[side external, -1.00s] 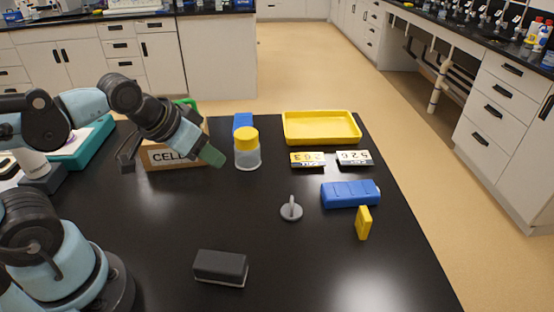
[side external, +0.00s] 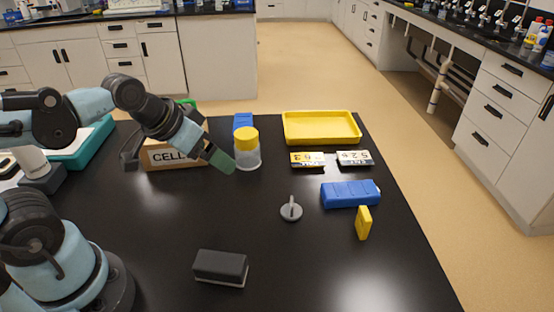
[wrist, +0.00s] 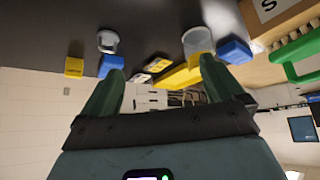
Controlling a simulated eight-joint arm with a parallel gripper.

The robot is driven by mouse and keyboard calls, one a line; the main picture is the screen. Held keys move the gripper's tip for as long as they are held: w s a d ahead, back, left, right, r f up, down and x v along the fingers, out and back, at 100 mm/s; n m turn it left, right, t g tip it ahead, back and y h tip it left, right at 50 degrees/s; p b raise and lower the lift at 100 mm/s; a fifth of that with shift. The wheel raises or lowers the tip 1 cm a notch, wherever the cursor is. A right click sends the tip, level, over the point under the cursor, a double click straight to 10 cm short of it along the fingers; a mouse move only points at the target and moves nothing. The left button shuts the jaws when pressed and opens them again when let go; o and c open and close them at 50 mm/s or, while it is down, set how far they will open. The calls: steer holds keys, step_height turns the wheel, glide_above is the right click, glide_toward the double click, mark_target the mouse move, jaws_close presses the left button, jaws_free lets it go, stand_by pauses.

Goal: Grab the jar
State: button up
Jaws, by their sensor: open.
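The jar (side external: 247,152) is clear with a yellow lid and stands upright on the black table, left of the yellow tray. My gripper (side external: 222,161) is just left of the jar in the side view, tilted down, its green fingertips low beside the jar's body. In the wrist view my gripper (wrist: 162,66) has its two green fingers wide apart with nothing between them. The jar (wrist: 197,40) appears there upside down, just beyond the tip of the right finger, not between the fingers. I cannot tell if that finger touches it.
A blue box (side external: 243,121) stands close behind the jar, and a cardboard box marked CELL (side external: 165,157) is to its left. The yellow tray (side external: 322,141), two number plates, a grey hook piece (side external: 291,211) and a blue case (side external: 350,194) lie to the right.

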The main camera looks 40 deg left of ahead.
steer(key=w+a+f+m+t+h, duration=0.1)
steer(key=w+a+f+m+h, duration=0.15)
steer(key=w+a, duration=0.2)
steer(key=m+t+h, duration=0.2)
steer(key=t, duration=0.2)
glide_toward(243, 134)
steer(key=shift+t+h, duration=0.25)
steer(key=shift+t, duration=0.05)
steer(key=x, duration=0.7)
steer(key=shift+w+d+f, duration=0.1)
steer(key=shift+w+f, duration=0.05)
steer(key=shift+a+f+x, duration=0.15)
steer(key=shift+f+x, duration=0.05)
steer(key=shift+x, duration=1.15)
steer(key=shift+a+f+x, duration=0.1)
steer(key=shift+f+x, duration=0.05)
steer(key=shift+x, duration=1.2)
steer(key=c, duration=1.1)
steer(key=shift+r, duration=0.15)
